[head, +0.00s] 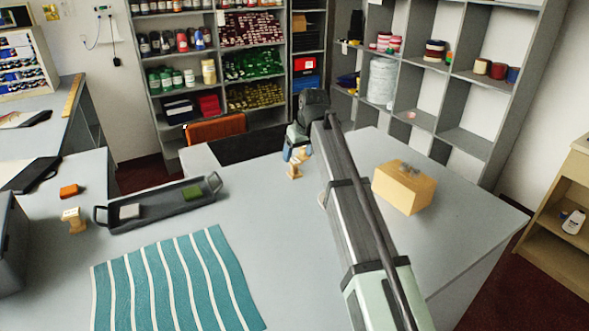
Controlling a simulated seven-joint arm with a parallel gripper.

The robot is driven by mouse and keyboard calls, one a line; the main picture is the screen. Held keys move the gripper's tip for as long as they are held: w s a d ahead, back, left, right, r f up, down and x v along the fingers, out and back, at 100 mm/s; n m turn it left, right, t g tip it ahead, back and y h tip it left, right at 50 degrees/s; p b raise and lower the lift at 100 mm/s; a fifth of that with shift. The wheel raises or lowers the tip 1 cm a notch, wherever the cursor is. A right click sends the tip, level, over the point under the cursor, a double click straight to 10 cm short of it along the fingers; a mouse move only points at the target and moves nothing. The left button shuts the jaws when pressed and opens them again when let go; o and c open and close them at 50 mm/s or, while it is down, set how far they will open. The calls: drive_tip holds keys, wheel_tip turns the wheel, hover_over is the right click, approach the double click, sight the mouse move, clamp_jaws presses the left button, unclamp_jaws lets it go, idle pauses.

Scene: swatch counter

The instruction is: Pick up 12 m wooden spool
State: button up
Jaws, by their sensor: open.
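A small wooden spool (295,172) stands on the grey counter (270,235), just below the end of my arm. My gripper (299,158) is open and points down at it. The fingers are small in this view and partly merge with the spool's top, so I cannot tell whether they touch it or are around it. A second spool-like wooden piece (73,220) stands at the left, beside the tray. No length marking is legible on either one.
A dark tray (160,215) holds a pale block and a green block. A teal striped cloth (170,285) lies at front left. A cardboard box (404,188) stands right of my arm. An orange block (69,190) lies left. The counter's middle is clear.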

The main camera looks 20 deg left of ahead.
sight(295, 161)
drive_tip(key=shift+x, duration=3.7)
drive_tip(key=shift+s+a, duration=0.1)
drive_tip(key=shift+a, duration=0.05)
drive_tip(key=shift+c, duration=0.2)
drive_tip(key=c, duration=1)
drive_tip(key=shift+r, duration=0.1)
